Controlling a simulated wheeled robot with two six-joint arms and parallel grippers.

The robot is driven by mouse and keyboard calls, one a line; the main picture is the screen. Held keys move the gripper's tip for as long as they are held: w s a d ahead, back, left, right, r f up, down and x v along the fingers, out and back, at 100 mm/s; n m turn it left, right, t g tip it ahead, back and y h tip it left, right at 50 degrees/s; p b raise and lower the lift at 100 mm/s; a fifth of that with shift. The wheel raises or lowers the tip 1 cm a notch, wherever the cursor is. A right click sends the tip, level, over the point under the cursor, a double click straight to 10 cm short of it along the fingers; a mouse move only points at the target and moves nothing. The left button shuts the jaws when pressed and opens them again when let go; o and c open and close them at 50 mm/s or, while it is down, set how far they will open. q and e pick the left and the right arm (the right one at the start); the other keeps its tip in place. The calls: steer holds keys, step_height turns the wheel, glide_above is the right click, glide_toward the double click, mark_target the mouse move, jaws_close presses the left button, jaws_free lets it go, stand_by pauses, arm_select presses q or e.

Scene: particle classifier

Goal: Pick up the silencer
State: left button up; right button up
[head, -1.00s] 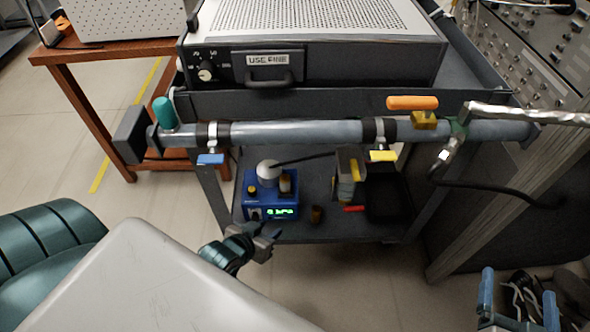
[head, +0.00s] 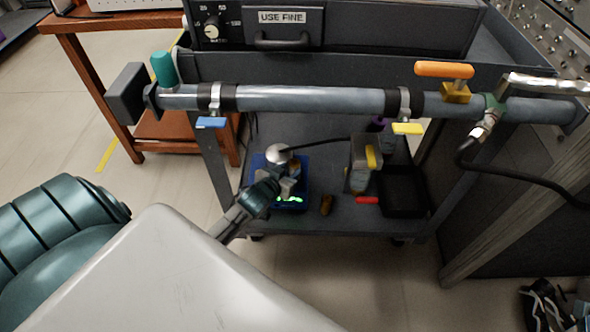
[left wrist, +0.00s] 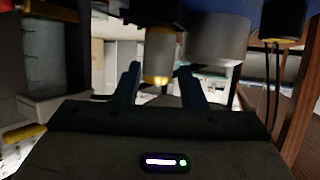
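The silencer seems to be the small dark cylinder with a brass end (left wrist: 158,55), upside down in the left wrist view, beside a larger silver cylinder (left wrist: 220,42). In the head view the blue pump unit (head: 303,172) with a green display stands on the cart's lower shelf, and my gripper mostly hides the silencer on it. My left gripper (head: 287,186) is at the front of this unit. In the left wrist view its two fingers (left wrist: 161,84) are apart, with the brass end showing between them; I see no grip.
A grey pipe (head: 300,99) with blue, yellow and orange handled valves runs above the shelf. Right of the pump are a small brass piece (head: 327,205), a grey block (head: 364,155), a red item (head: 366,200) and a black tray (head: 404,190).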

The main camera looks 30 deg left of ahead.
mark_target(297, 164)
arm_select(q)
steer(key=b+x, duration=0.2)
steer(key=x, duration=0.4)
steer(key=shift+d, duration=0.15)
steer(key=c, duration=0.7)
steer(key=shift+r, duration=0.15)
